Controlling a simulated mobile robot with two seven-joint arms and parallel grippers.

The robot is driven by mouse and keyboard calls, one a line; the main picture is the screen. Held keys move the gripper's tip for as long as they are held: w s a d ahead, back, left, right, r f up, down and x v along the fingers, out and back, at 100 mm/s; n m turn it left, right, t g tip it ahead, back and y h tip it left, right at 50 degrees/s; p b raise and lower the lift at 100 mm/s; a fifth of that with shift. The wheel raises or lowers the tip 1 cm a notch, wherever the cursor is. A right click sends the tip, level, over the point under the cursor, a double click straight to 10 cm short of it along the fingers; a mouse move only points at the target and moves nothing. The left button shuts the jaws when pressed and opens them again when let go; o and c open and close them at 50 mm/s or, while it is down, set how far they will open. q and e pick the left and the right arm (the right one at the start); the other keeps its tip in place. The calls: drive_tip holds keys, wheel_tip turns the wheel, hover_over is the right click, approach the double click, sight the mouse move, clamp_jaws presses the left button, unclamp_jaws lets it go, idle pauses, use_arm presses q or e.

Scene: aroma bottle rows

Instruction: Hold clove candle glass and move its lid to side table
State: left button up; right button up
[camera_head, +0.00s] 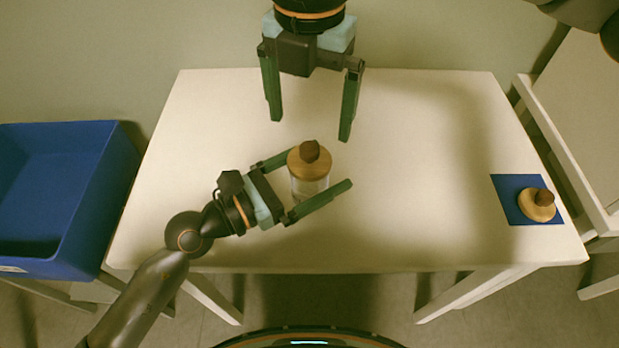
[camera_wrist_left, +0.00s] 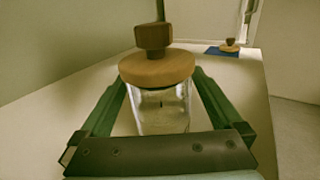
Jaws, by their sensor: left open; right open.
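A candle glass (camera_head: 309,188) with a round wooden lid (camera_head: 317,165) and dark knob stands near the middle of the white table. In the left wrist view the clear glass (camera_wrist_left: 162,112) stands upright with its wooden lid (camera_wrist_left: 157,69) on top. My left gripper (camera_head: 314,173) is open, with its fingers on either side of the glass. I cannot tell whether they touch it. My right gripper (camera_head: 310,128) is open and empty, pointing down above the table behind the glass. I see no label naming the scent.
A blue mat (camera_head: 508,188) on the table's right side holds another wooden lid with a knob (camera_head: 537,205). A blue bin (camera_head: 90,180) stands at the left. Another white table (camera_head: 582,110) is at the right edge. The table between glass and mat is clear.

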use_arm(q)
drive_tip(key=shift+x, duration=1)
clamp_jaws()
